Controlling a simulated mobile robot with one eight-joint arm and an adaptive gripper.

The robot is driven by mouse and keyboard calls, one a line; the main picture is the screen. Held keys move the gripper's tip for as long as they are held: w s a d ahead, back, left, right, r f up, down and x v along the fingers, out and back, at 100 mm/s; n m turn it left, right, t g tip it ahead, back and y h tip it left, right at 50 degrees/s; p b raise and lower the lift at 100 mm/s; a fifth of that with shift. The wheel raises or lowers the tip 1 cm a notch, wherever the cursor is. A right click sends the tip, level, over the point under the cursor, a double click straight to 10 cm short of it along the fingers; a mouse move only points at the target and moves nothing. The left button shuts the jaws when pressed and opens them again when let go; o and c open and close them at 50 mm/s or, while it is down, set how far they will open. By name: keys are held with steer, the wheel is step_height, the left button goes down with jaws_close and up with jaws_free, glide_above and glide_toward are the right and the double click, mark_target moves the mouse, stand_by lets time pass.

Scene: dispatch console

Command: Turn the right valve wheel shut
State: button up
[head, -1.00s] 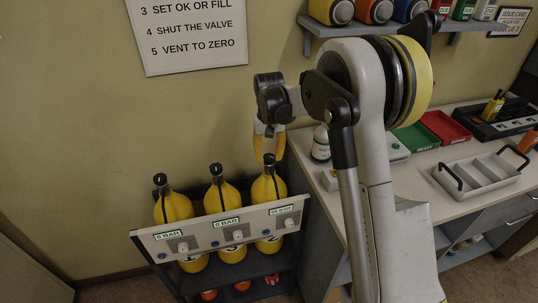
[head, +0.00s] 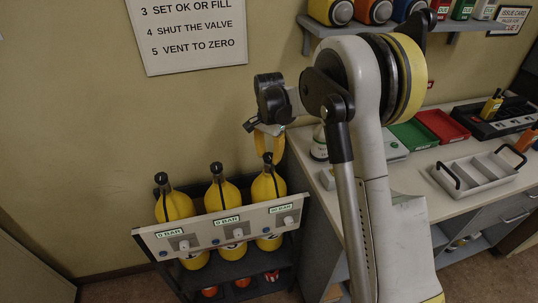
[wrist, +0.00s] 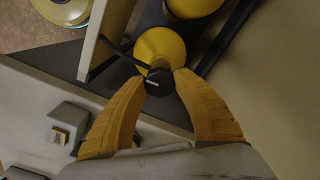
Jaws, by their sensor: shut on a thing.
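Three yellow cylinders stand in a dark rack, each with a dark valve wheel on top. The right cylinder (head: 264,188) has its black valve wheel (head: 267,158) between the yellow fingers of my gripper (head: 268,146). In the wrist view, the fingertips (wrist: 160,80) are shut on the sides of the dark wheel (wrist: 158,84), which carries a pale mark. The right cylinder's yellow shoulder (wrist: 159,48) shows behind it. The right gauge label (head: 281,209) seems to read 0 BAR, but it is small.
A white panel (head: 205,239) with labels and knobs runs across the rack front. The middle cylinder (head: 222,195) and left cylinder (head: 175,207) stand beside the right one. The bench (head: 385,175) is at the right, with a two-handled tray (head: 480,172) and red and green trays.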

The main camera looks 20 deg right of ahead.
mark_target(269, 155)
steer(key=shift+m, duration=0.5)
steer(key=shift+c, duration=0.2)
steer(key=o, duration=1.2)
step_height(269, 155, up, 12)
